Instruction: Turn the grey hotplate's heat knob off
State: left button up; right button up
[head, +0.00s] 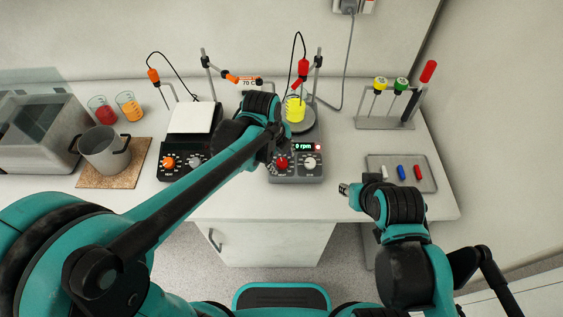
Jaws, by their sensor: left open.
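The grey hotplate (297,174) stands on the bench right of centre, with a red knob (281,162), a pale knob (309,162) and a display reading "0 rpm". Its round plate carries a glass of yellow liquid (295,109). The red knob's exact pointer angle is too small to read. My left gripper (281,147) is open and points down just above the red knob, partly hidden by its own wrist; I cannot tell if it touches. My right gripper (346,189) hangs near the bench's front edge, its fingers too hidden to read.
A black hotplate (182,165) with a white top stands left under my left arm. A pot (103,151) on a cork mat, red and orange beakers stand further left. A tray (425,185) with small stir bars and a rack (384,123) are at right.

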pick_arm(q)
jog(key=shift+w+f, duration=0.1)
jog(key=shift+f, duration=0.4)
grip_shut()
jog(key=shift+n, duration=0.3)
